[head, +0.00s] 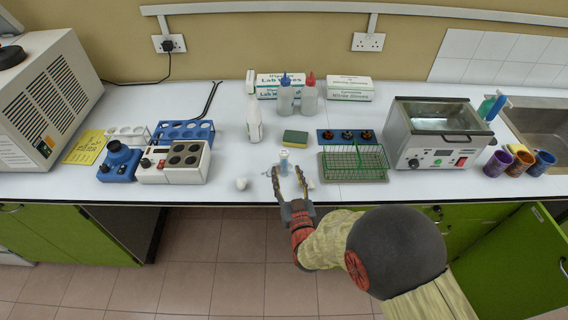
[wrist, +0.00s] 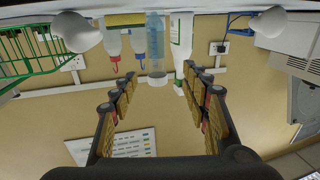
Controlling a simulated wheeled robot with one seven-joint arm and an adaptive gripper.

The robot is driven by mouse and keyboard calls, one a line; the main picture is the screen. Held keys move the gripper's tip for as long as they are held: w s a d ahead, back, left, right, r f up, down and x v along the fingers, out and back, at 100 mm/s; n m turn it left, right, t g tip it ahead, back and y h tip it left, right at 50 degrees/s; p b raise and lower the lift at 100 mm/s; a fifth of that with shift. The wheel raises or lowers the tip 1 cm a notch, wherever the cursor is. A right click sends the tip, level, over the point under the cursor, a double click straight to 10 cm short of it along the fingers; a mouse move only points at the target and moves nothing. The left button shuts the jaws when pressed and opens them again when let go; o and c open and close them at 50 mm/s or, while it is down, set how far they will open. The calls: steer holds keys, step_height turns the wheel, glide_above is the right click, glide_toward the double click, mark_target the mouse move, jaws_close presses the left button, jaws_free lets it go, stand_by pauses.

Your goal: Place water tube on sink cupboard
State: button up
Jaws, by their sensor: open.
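A small clear tube with a bluish tint (head: 284,160) stands upright near the front edge of the white counter. In the wrist view the tube (wrist: 155,40) appears upside down, with a pale cap, in line with the gap between my fingers. My gripper (head: 287,170) is open and empty just in front of the tube, its two fingers spread; its fingers also show in the wrist view (wrist: 167,78). The green cupboard (head: 515,260) below the sink (head: 540,122) is at the right, and its door seems to stand open.
A green wire rack (head: 353,163) stands right of the tube, beside a water bath (head: 435,138). Small white rounded items (head: 241,183) flank the tube. A sponge (head: 295,137) and wash bottles (head: 285,98) are behind it. Coloured cups (head: 497,163) stand near the sink.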

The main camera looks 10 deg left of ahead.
mark_target(285, 160)
steer(key=b+x, duration=0.1)
steer(key=x, duration=0.6)
steer(key=shift+w+r+b, duration=0.2)
steer(key=shift+w+b, duration=0.1)
steer(key=shift+b, duration=0.05)
steer(key=shift+d, duration=0.1)
steer(key=c, duration=1.2)
steer(key=shift+r, duration=0.1)
jaws_close()
